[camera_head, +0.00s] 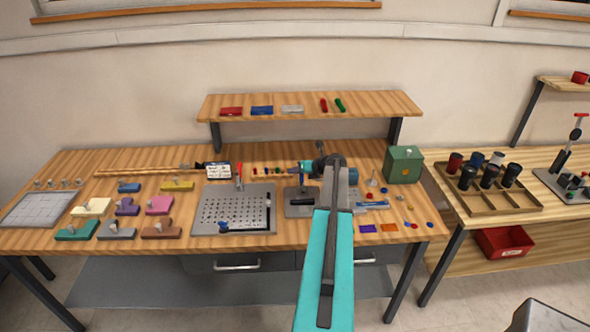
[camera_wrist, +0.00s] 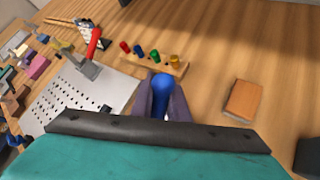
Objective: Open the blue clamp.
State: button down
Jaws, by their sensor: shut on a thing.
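My gripper (camera_wrist: 161,98) has two dark fingers, one on each side of a blue rounded handle (camera_wrist: 162,84), and is shut on it. By its colour this is the handle of the blue clamp; the wrist view shows only its top, and my fingers and wrist hide the rest. In the head view my gripper (camera_head: 300,180) is over a small grey base plate (camera_head: 300,206), right of the perforated plate. My arm and gripper cover most of what stands there, so the clamp's angle cannot be told.
The perforated plate (camera_head: 207,215) carries an upright red-handled clamp (camera_head: 239,174). A wooden rack of coloured pegs (camera_wrist: 150,64) stands behind my gripper. An orange block (camera_wrist: 243,98) lies to the right. A green box (camera_head: 404,164) stands at the table's right; a shelf (camera_head: 370,104) runs above the back.

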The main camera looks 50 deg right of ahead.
jog(key=shift+w+d+f+m+g+y, duration=0.1)
jog(key=shift+d+f+m+g+y, duration=0.1)
jog(key=shift+f+g+y, duration=0.25)
jog(key=shift+w+d+f+m+g+y, duration=0.1)
jog(key=shift+f+m+g+y, duration=0.1)
jog(key=shift+f+g+y, duration=0.2)
jog(key=shift+a+f+g+y, duration=0.15)
jog(key=shift+f+g+y, duration=0.1)
jog(key=shift+f+g, duration=0.15)
jog(key=shift+s+m, duration=0.1)
jog(key=shift+m, duration=0.2)
jog(key=c, duration=1.7)
grip_release()
jog(key=b+v, duration=0.5)
jog(key=v, duration=0.8)
jog(key=shift+s+r, duration=0.15)
jog(key=shift+r, duration=0.25)
